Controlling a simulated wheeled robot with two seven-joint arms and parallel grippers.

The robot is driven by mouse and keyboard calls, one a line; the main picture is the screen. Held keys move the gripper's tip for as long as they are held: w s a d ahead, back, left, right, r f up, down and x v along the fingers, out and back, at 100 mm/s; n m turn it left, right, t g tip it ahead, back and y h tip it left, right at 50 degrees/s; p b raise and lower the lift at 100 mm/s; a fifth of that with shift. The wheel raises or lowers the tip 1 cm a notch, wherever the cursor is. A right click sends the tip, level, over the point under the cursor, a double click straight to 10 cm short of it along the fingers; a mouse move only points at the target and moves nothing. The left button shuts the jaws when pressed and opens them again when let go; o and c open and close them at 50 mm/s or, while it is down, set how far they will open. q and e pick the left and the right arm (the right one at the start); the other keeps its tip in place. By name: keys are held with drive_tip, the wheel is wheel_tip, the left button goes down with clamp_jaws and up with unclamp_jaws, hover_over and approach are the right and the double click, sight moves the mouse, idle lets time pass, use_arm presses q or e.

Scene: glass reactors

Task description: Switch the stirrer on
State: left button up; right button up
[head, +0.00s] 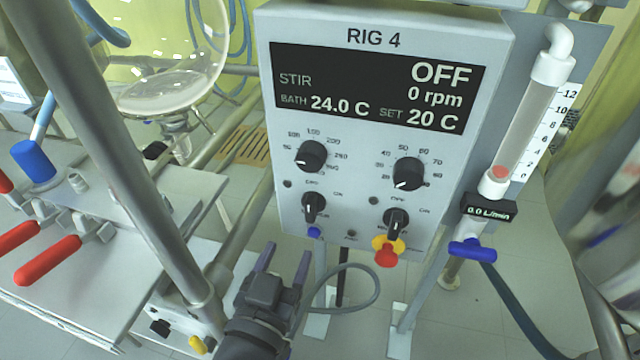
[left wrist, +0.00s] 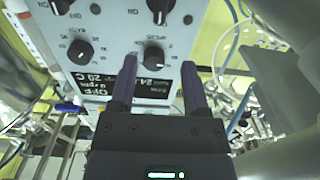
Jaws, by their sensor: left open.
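The control box (head: 365,190) marked RIG 4 has a display (head: 375,88) reading STIR OFF, 0 rpm, bath 24.0 C, set 20 C. Below it are a left dial (head: 311,156) with a scale in the hundreds and a right dial (head: 408,173) with a scale in tens. Under each dial is a switch, left (head: 314,207) and right (head: 396,222); their small labels are hard to read. My left gripper (head: 287,254) is open and empty, below and left of the left switch. In the left wrist view, the left dial (left wrist: 153,57) shows beyond the spread fingers (left wrist: 158,75).
A red and yellow knob (head: 388,252) sits under the right switch. A flow meter (head: 520,120) with a blue valve (head: 472,250) stands right of the box. A slanting metal post (head: 115,150), a glass vessel (head: 170,70) and red-handled clamps (head: 48,260) are at left.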

sight(308, 205)
use_arm(q)
drive_tip(key=b+x, duration=0.3)
drive_tip(key=x, duration=0.6)
drive_tip(key=shift+s+f, duration=0.1)
drive_tip(key=shift+w+d, duration=0.1)
drive_tip(key=shift+w, duration=0.25)
use_arm(e)
drive_tip(key=s+f, duration=0.2)
drive_tip(key=f, duration=0.1)
drive_tip(key=shift+w, duration=0.15)
use_arm(q)
drive_tip(key=shift+c, duration=0.7)
clamp_jaws()
use_arm(e)
drive_tip(key=shift+w+d, duration=0.1)
